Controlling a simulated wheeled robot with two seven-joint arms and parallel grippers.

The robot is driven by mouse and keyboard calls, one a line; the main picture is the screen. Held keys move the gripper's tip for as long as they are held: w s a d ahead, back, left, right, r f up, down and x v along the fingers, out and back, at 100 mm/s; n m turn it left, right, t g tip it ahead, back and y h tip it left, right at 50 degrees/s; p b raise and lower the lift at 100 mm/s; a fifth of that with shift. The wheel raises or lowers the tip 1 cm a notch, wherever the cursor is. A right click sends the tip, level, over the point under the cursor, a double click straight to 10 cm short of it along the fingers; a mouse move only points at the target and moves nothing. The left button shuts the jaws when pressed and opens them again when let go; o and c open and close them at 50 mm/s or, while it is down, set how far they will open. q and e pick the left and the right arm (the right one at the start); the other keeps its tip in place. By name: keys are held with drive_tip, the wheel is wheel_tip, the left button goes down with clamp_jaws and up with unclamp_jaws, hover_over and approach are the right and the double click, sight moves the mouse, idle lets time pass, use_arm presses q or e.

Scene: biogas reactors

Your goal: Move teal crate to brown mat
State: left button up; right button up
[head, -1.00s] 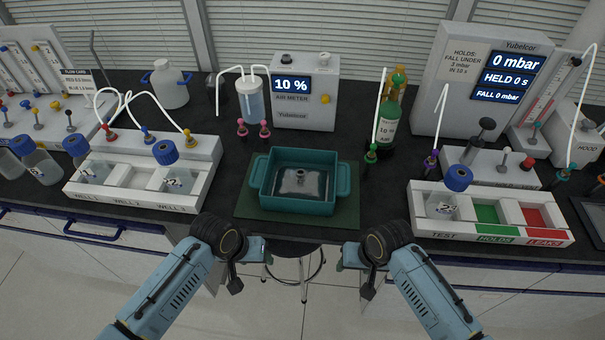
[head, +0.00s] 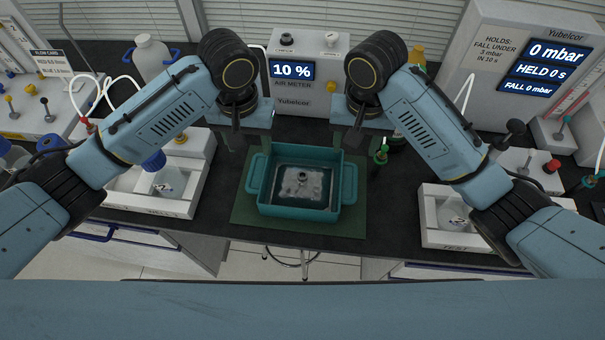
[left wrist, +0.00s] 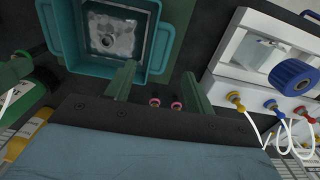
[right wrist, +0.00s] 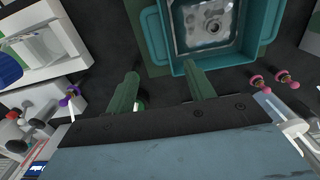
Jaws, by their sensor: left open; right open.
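The teal crate (head: 298,212) stands upright on a dark green mat (head: 243,213) in the middle of the counter. It has a handle on each side and holds a pale, glassy piece with a small knob (head: 302,177). My left gripper (head: 245,145) is open and empty, above and behind the crate's left handle (head: 253,175). My right gripper (head: 350,145) is open and empty, above and behind the right handle (head: 349,184). In both wrist views the fingers are apart near the crate, with nothing between them. I see no brown mat in any view.
An air meter (head: 304,75) stands behind the crate. A white well rack (head: 180,205) is to the left. A test rack (head: 440,235) and a large display unit (head: 490,45) are to the right. A green bottle is mostly hidden behind my right arm.

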sight(258, 179)
use_arm(q)
wheel_tip(258, 179, down, 13)
drive_tip(key=shift+f, duration=0.2)
use_arm(e)
wheel_tip(258, 179, down, 13)
drive_tip(key=shift+s+f, duration=0.1)
drive_tip(key=shift+f, duration=0.1)
